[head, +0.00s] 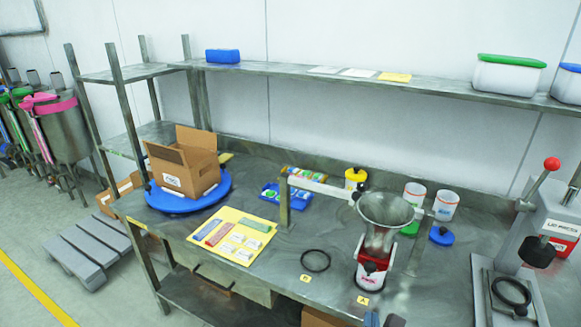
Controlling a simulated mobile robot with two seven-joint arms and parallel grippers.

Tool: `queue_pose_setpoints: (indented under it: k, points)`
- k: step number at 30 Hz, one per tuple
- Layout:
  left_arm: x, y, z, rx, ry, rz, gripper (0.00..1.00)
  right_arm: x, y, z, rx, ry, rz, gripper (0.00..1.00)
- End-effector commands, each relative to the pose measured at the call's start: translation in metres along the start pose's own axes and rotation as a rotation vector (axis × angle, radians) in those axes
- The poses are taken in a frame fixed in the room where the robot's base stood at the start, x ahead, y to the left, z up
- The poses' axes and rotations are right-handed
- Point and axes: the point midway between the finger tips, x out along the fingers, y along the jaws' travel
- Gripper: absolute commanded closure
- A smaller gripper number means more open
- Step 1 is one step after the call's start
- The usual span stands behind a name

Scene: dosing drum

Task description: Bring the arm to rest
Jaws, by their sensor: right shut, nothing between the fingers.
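Only the tip of my right gripper (383,320) shows, at the bottom edge of the head view, in front of the workbench (440,280). It is shut and holds nothing; most of it is cut off by the frame. My left gripper is out of view.
A black ring (315,261) lies left of the machine. A yellow board (210,248) with small packs, an open cardboard box (183,165) on a blue disc (160,199), and white cups (446,204) stand farther back. A lever press (556,225) stands at right.

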Motion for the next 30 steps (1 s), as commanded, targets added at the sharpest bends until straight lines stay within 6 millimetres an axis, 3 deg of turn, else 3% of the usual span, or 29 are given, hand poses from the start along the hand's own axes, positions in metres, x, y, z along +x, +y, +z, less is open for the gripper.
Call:
queue_pose_setpoints:
  k: [5,17,23,30]
  points:
    - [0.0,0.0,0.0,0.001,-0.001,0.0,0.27,0.0,0.006,-0.001,0.233,0.007,0.035,1.0]
    - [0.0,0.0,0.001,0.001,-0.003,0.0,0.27,0.006,0.023,-0.027,1.189,0.235,0.136,1.0]
    - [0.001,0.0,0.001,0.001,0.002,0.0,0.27,0.008,0.014,-0.052,1.707,0.395,0.081,1.0]
    - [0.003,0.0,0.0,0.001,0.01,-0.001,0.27,0.006,-0.016,-0.087,2.326,0.546,-0.091,1.0]
